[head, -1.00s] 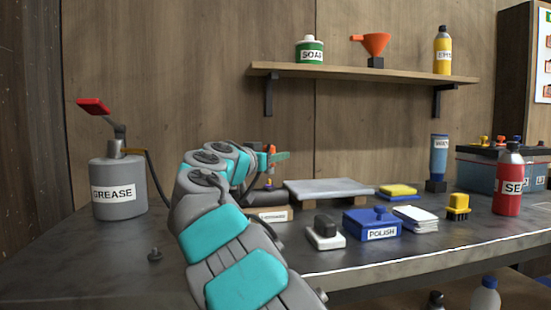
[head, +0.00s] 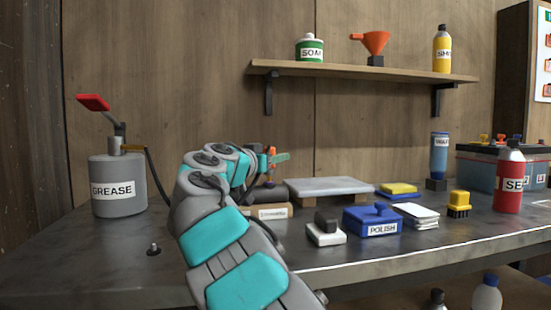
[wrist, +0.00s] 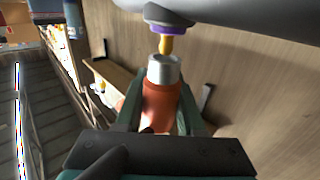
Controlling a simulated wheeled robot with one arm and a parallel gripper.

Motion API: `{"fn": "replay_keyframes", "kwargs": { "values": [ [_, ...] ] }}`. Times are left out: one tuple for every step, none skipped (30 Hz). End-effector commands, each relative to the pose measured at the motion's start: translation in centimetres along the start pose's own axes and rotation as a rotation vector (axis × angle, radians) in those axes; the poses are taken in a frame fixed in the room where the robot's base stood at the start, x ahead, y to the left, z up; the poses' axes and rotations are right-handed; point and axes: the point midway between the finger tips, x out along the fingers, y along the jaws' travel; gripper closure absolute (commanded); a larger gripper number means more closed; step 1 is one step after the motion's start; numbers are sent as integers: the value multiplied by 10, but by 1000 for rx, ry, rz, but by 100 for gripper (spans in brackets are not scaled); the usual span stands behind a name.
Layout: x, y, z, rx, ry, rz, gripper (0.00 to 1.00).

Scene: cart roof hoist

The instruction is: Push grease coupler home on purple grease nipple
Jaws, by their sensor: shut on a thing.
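The orange grease coupler (wrist: 160,104) with its silver collar is between the jaws of my gripper (wrist: 158,118) in the wrist view. My gripper is shut on it. The purple grease nipple (wrist: 168,28) has a brass tip and sits on a grey rounded part at the top of that view. The tip lines up with the collar's mouth and is very close to it; I cannot tell whether they touch. In the head view, my wrist hides much of this area, and a bit of the orange coupler (head: 271,151) shows past it.
A grey grease can (head: 117,187) with a dark hose stands at left. A grey slab (head: 328,187), a blue polish box (head: 372,222) and a red bottle (head: 508,181) are on the bench to the right. A shelf (head: 360,72) hangs on the wall above.

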Motion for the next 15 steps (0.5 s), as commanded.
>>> {"fn": "replay_keyframes", "kwargs": {
  "values": [
    [0,0,2,0,0,0,100],
    [0,0,3,0,0,0,100],
    [0,0,4,0,0,0,100],
    [0,0,4,0,0,0,100],
    [0,0,5,0,0,0,100],
    [0,0,6,0,0,0,100],
    [0,0,6,0,0,0,100],
    [0,0,7,0,0,0,100],
    [0,0,8,0,0,0,100],
    [0,0,9,0,0,0,100],
    [0,0,9,0,0,0,100],
    [0,0,10,0,0,0,100],
    [0,0,11,0,0,0,100],
    [0,0,11,0,0,0,100],
    [0,0,12,0,0,0,100]
  ]
}}
